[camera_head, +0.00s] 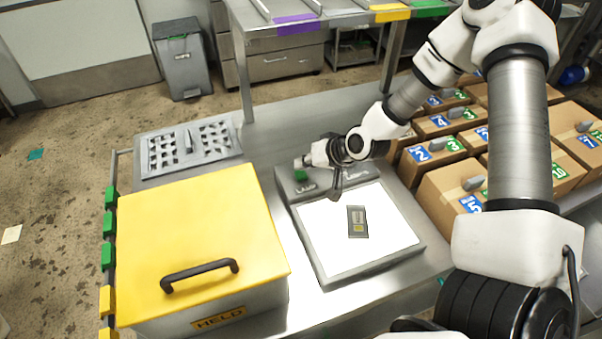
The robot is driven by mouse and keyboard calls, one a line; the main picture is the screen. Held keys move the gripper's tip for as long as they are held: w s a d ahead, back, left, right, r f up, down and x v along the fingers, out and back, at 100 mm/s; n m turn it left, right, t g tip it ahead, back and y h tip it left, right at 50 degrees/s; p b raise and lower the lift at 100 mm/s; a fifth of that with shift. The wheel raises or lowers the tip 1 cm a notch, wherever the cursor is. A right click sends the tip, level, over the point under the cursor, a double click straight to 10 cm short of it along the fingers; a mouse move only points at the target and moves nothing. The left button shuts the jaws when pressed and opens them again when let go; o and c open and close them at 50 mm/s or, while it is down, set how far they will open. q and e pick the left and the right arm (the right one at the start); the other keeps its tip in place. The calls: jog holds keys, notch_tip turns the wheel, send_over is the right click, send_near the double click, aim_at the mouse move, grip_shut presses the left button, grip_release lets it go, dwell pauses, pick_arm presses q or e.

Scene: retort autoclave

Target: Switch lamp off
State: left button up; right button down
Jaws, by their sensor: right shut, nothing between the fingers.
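The lamp is a light panel (325,238) in a grey housing on the steel table, and its surface looks bright white. A small grey packet (357,221) lies on the panel. A green button (300,175) sits on the housing's back ledge at the left, above the word LAMP. My right gripper (337,188) is shut and empty over the back ledge, just right of the button. I cannot tell whether it touches the ledge. The gripper and wrist hide part of the ledge. My left gripper is not in view.
A yellow-lidded box (190,235) marked HELD stands at the left. Numbered cardboard boxes (445,190) crowd the right side. A grey slotted tray (160,170) lies at the back left. A raised shelf (300,35) spans the back. Bare steel shows between the tray and the lamp.

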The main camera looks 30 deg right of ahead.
aim_at(303, 174)
jog(key=shift+f, duration=0.35)
jog(key=shift+f+b, duration=0.5)
jog(key=shift+b, duration=0.15)
dwell(0.4)
jog(key=shift+r+p, duration=0.9)
jog(key=shift+r, duration=0.1)
jog(key=shift+r, duration=0.1)
notch_tip(303, 174, up, 6)
jog(key=p, duration=0.5)
